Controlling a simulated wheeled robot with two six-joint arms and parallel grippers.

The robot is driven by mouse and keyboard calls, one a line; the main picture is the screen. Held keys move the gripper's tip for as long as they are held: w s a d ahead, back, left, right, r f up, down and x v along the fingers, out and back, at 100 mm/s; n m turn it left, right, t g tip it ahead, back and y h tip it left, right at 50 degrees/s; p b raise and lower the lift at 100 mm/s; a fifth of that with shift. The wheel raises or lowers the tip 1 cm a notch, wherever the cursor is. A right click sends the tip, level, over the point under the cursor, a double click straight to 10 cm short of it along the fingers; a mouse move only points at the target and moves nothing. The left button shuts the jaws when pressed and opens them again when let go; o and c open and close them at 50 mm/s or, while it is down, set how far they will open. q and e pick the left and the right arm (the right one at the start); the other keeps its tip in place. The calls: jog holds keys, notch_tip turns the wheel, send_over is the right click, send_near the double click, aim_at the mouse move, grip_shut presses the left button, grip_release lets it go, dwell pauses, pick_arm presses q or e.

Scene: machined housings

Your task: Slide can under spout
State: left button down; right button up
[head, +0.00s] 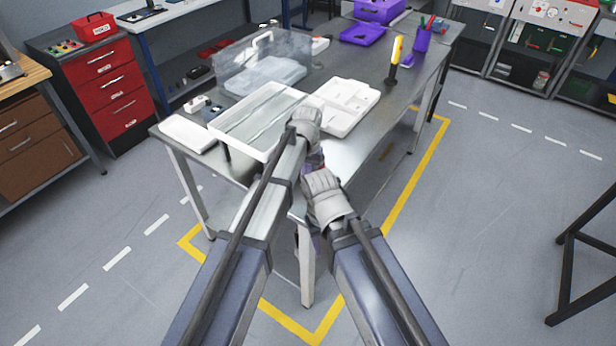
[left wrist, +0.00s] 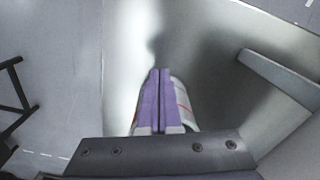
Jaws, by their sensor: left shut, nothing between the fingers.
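My left gripper (left wrist: 160,74) shows in the left wrist view as two purple fingers pressed together, with nothing between them. A pale curved surface with a thin red line (left wrist: 183,108) shows just behind the fingers; I cannot tell whether it is the can. In the head view the left gripper is mostly hidden by its own wrist, with a bit of purple (head: 315,153) showing near the table's front corner. My right gripper is mostly hidden below its wrist, and its fingers cannot be made out. I cannot make out a can or a spout for certain in the head view.
The grey metal table (head: 375,118) carries a white tray (head: 215,127), a white compartment tray (head: 372,100), a clear lidded case (head: 222,83), a yellow-and-black tool (head: 395,58) and a purple pen cup (head: 422,40). Bare tabletop lies right of the trays.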

pick_arm(q)
jog(key=s, duration=0.2)
jog(key=s+a, duration=0.1)
jog(key=s, duration=0.1)
jog(key=shift+a, duration=0.15)
pick_arm(e)
jog(key=shift+s+d, duration=0.1)
jog(key=shift+s, duration=0.05)
pick_arm(q)
notch_tip(320, 180, up, 10)
jog(key=p, duration=1)
jog(key=shift+w, duration=0.35)
pick_arm(e)
notch_tip(320, 180, up, 10)
jog(key=shift+r, duration=0.1)
